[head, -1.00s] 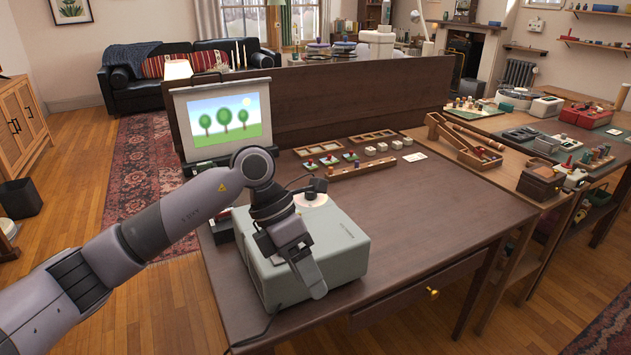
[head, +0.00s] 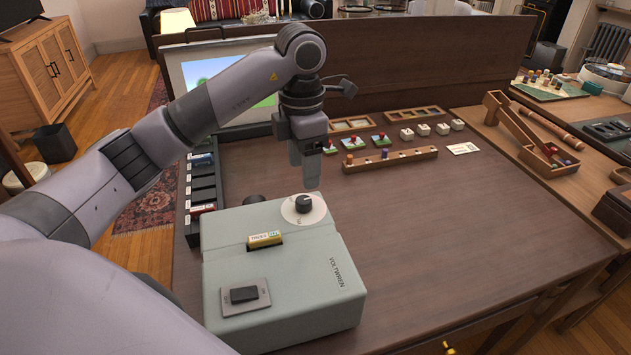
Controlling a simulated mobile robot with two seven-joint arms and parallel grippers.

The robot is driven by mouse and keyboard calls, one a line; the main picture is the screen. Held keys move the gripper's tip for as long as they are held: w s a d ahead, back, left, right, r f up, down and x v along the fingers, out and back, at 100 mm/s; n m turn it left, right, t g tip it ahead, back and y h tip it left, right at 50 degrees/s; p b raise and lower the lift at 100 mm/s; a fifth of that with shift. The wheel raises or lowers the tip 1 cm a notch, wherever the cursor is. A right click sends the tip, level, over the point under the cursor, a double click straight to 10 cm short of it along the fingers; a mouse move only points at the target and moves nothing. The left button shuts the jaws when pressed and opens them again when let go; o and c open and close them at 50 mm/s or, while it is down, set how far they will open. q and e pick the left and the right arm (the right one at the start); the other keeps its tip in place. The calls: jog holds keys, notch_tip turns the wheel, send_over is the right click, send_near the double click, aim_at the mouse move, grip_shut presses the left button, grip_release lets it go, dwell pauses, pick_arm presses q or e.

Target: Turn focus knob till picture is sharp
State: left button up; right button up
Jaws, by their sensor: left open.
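The grey-green projector (head: 300,270) stands on the desk. Its black focus knob (head: 303,204) sits on a round white dial at the top far corner. My left gripper (head: 306,178) is open and points down just above and behind the knob, apparently apart from it. The screen (head: 188,76) stands behind, with a strip of blue and green picture (head: 205,70) showing. My left arm hides most of the picture, so I cannot tell how sharp it is. My right gripper is out of view.
A labelled slide (head: 265,239) sits in the projector's top, with a black switch (head: 244,294) nearer me. A dark slotted rack (head: 203,190) stands left of the projector. A wooden peg strip (head: 390,159) lies behind right. The desk's right side (head: 460,225) is clear.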

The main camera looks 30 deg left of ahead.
aim_at(304, 199)
pick_arm(q)
jog(key=shift+s+f, duration=0.15)
jog(key=shift+f, duration=3.3)
jog(key=c, duration=1)
jog(key=shift+c, duration=0.2)
